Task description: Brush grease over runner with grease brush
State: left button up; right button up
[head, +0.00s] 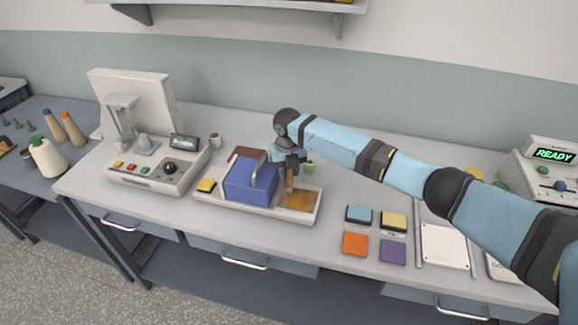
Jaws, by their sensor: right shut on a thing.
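My right gripper (290,166) points down over the right end of a shallow pale tray (235,209). It is shut on the grease brush (290,182), which shows as a brown, upright piece below the jaws. The brush's lower end is at an amber, grease-coloured patch (297,201) in the tray; I cannot tell whether it touches. A blue block (247,187) with a grey arched handle stands in the tray, just left of the brush. I cannot make out the runner for certain. My left gripper is out of view.
A pale machine (150,178) with buttons stands left of the tray. Blue, yellow, orange (355,243) and purple squares lie to the right, beside a white plate (443,246). The bench front between tray and squares is clear.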

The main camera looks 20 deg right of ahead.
jog(key=shift+s+a+p, duration=0.55)
jog(key=shift+s+p, duration=0.3)
jog(key=shift+s+a+p, duration=0.55)
jog(key=shift+s+p, duration=0.25)
jog(key=shift+s, duration=0.05)
notch_tip(320, 180, up, 5)
jog(key=p, duration=0.2)
jog(key=shift+f+p, duration=0.2)
jog(key=shift+p, duration=0.2)
